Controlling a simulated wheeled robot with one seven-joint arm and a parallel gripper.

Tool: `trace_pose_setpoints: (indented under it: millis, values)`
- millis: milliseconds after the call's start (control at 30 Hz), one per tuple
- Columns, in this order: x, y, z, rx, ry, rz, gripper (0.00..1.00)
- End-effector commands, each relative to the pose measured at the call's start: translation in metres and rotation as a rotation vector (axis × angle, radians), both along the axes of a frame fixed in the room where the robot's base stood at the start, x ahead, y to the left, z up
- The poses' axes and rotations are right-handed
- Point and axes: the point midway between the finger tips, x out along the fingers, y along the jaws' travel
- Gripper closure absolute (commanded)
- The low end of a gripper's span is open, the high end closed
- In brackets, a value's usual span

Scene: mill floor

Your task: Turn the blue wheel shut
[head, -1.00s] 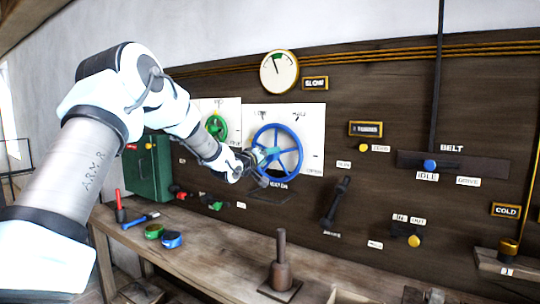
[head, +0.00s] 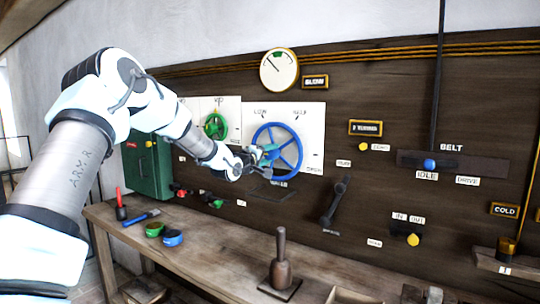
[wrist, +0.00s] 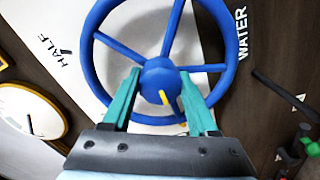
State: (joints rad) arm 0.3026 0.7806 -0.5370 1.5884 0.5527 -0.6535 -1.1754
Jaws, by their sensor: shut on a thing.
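The blue wheel (head: 297,143) is mounted upright on a white panel, with several spokes and a central hub. In the wrist view the wheel (wrist: 87,62) fills the upper middle, with a small yellow mark at its hub (wrist: 157,84). My gripper (wrist: 160,74) has its teal fingers on either side of the hub, shut on it. In the head view my gripper (head: 268,152) reaches the wheel from the left and hides part of its left side. The wheel's panel (head: 314,115) carries LOW and HALF lettering.
A green wheel (head: 224,126) is left of the blue one. A round gauge (head: 279,61) hangs above. A green box (head: 139,181), a dark lever (head: 336,203) and a BELT slider with blue knob (head: 430,164) share the wall. The bench (head: 205,252) below holds small tools.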

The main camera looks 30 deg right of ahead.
Motion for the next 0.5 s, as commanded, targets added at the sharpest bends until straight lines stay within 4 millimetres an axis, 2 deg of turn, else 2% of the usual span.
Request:
trace_pose_setpoints:
  millis: [133, 167, 400, 500]
  values:
    - [0.0007, 0.0007, -0.001, 0.0, 0.003, 0.002, 0.96]
    - [0.0006, 0.0007, -0.001, 0.0, 0.002, 0.002, 0.37]
    - [0.0003, 0.0003, -0.0006, 0.0, 0.001, 0.001, 0.11]
    - [0.0002, 0.0002, -0.0004, 0.0, 0.001, 0.0, 0.11]
